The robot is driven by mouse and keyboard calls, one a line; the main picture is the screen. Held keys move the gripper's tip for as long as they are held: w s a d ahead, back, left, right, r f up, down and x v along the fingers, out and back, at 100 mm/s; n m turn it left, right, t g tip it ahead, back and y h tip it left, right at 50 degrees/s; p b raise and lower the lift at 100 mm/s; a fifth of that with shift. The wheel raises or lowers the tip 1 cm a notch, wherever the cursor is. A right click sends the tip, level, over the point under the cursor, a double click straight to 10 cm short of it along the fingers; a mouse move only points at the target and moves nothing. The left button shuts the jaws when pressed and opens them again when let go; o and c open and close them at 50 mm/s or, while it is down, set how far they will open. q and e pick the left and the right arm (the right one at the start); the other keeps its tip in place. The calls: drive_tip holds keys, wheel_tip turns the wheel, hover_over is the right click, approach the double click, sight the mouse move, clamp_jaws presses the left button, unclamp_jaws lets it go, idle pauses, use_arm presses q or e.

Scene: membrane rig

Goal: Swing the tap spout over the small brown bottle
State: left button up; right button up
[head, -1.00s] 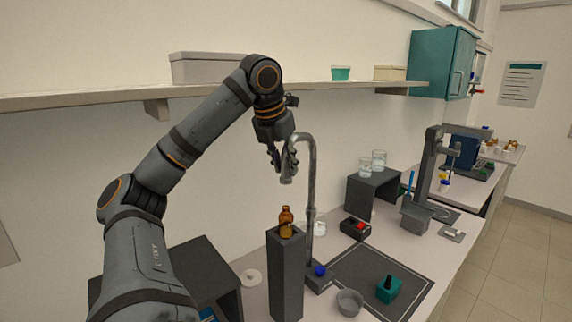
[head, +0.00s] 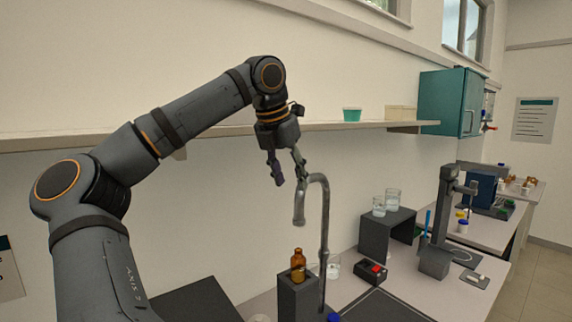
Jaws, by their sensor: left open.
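The grey tap with its hooked spout (head: 312,188) stands on the bench, its outlet hanging above and close to the bottle. The small brown bottle (head: 298,264) stands upright on a tall dark grey block (head: 299,293). My left gripper (head: 289,182) points down with its fingers apart, just left of and above the spout's bend. One finger is close to the spout; I cannot tell whether they touch. My right gripper does not show.
A wall shelf (head: 230,130) runs behind my left arm, with a teal tub (head: 352,114) on it. A dark stand (head: 388,234) with glass beakers, a red-buttoned box (head: 371,272) and a grey rig (head: 440,230) stand to the right.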

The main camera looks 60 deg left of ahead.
use_arm(q)
drive_tip(key=v, duration=0.3)
drive_tip(key=shift+r, duration=0.25)
idle(0.4)
